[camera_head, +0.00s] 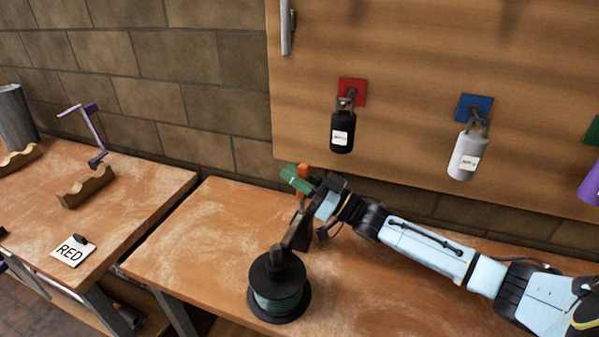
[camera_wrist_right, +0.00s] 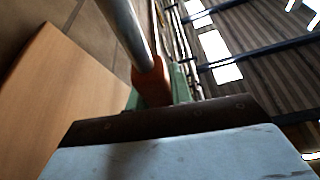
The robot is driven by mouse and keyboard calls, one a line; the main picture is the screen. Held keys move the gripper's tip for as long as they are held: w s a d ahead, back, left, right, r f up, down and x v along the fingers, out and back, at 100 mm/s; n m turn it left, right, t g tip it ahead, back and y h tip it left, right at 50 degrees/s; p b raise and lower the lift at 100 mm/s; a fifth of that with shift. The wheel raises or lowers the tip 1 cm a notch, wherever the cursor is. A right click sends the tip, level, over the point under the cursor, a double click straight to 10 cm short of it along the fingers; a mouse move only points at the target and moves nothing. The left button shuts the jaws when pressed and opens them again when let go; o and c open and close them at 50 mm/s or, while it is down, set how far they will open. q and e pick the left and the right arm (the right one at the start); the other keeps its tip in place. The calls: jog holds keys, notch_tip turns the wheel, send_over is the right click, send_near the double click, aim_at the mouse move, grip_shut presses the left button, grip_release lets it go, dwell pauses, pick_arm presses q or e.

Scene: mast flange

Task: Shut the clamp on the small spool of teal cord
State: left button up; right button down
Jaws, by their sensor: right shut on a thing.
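The small spool of teal cord (camera_head: 277,303) stands upright on the wooden bench, with black flanges and teal cord wound between them. A dark metal clamp lever (camera_head: 297,232) rises at a tilt from the top of the spool to an orange grip. My right gripper (camera_head: 301,180) has green fingers and is shut on the orange grip (camera_head: 304,171), above and slightly right of the spool. In the right wrist view the orange grip (camera_wrist_right: 152,82) sits between the green fingers, with the grey metal bar (camera_wrist_right: 125,30) running away from it. My left gripper is not in view.
A board behind holds a black padlock-like canister (camera_head: 342,131) and a white one (camera_head: 465,155) on hooks. The left bench has a purple crank-shaped piece (camera_head: 88,128), a wooden cradle (camera_head: 85,188) and a "RED" card (camera_head: 72,252). The bench (camera_head: 200,235) left of the spool is clear.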

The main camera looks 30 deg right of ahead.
jog(key=shift+s+a+n+g+y, duration=0.15)
jog(key=shift+s+a+n+y, duration=0.15)
jog(key=shift+n, duration=0.3)
jog(key=shift+s+a+n+g+y, duration=0.15)
jog(key=shift+s+a+n+y, duration=0.1)
jog(key=shift+n, duration=0.35)
jog(key=c, duration=1.2)
grip_release()
jog(key=shift+a, duration=0.1)
jog(key=shift+c, duration=0.2)
jog(key=v, duration=1.3)
jog(key=shift+b, duration=0.45)
jog(key=shift+s+r, duration=0.1)
